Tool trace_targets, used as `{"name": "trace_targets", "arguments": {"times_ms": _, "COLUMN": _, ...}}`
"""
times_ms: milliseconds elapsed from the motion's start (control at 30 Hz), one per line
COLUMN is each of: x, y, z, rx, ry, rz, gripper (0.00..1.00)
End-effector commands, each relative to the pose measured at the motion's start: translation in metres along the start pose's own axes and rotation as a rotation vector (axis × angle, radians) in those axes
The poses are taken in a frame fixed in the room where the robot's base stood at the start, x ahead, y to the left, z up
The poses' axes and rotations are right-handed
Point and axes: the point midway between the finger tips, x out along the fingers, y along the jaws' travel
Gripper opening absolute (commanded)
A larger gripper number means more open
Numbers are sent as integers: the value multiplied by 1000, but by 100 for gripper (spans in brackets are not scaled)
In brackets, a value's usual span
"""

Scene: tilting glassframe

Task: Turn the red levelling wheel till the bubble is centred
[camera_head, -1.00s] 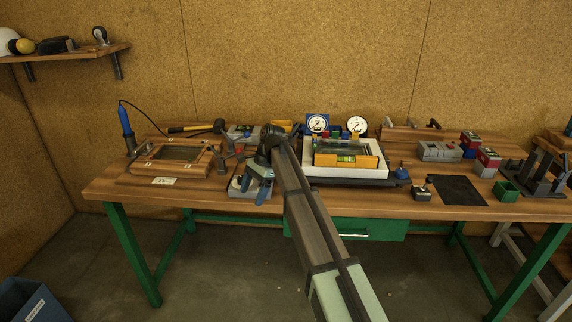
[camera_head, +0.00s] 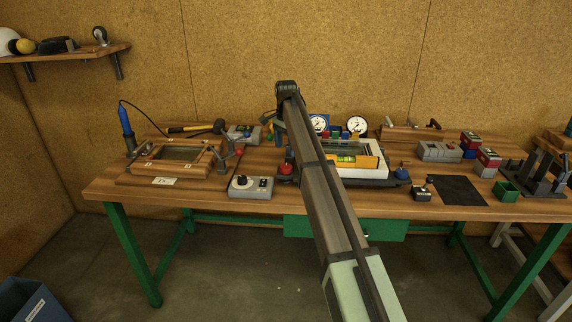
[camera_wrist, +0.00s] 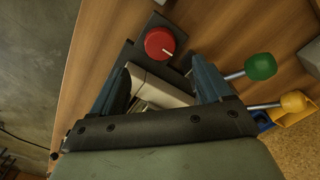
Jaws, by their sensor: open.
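The red levelling wheel (camera_head: 286,170) sits at the left end of the dark base under the white tilting frame (camera_head: 368,173). In the wrist view the red wheel (camera_wrist: 159,43) shows a white mark on its top and lies just beyond the fingertips. A yellow spirit level (camera_head: 372,162) with a green vial (camera_head: 346,159) lies on the frame, partly behind my arm. The bubble is too small to place. My gripper (camera_head: 279,128) is open and empty above and behind the wheel; its blue fingers (camera_wrist: 163,68) are apart. A white corner of the frame shows between them.
A grey box with a knob (camera_head: 250,187) stands left of the wheel. Green (camera_wrist: 260,66) and yellow (camera_wrist: 293,101) ball-ended levers are close to the right finger. A blue wheel (camera_head: 402,173) is right of the frame. Two dial gauges (camera_head: 357,125) stand behind.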

Motion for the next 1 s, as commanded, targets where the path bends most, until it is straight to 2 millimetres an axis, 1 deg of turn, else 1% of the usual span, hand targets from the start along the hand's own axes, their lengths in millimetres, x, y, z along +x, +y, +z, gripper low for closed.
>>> {"name": "trace_targets", "arguments": {"times_ms": 33, "x": 10, "y": 1, "z": 1, "rx": 0, "ry": -1, "rz": 2, "gripper": 78}}
{"name": "trace_targets", "arguments": {"times_ms": 200, "x": 39, "y": 1, "z": 1, "rx": 0, "ry": -2, "rz": 1, "gripper": 78}}
{"name": "trace_targets", "arguments": {"times_ms": 400, "x": 65, "y": 0, "z": 1, "rx": 0, "ry": -2, "rz": 1, "gripper": 78}}
{"name": "trace_targets", "arguments": {"times_ms": 600, "x": 78, "y": 0, "z": 0, "rx": 0, "ry": -1, "rz": -1, "gripper": 78}}
{"name": "trace_targets", "arguments": {"times_ms": 933, "x": 80, "y": 0, "z": 0, "rx": 0, "ry": -1, "rz": -1, "gripper": 78}}
{"name": "trace_targets", "arguments": {"times_ms": 967, "x": 80, "y": 0, "z": 0, "rx": 0, "ry": -1, "rz": -1, "gripper": 77}}
{"name": "trace_targets", "arguments": {"times_ms": 1000, "x": 80, "y": 0, "z": 0, "rx": 0, "ry": -1, "rz": -1, "gripper": 73}}
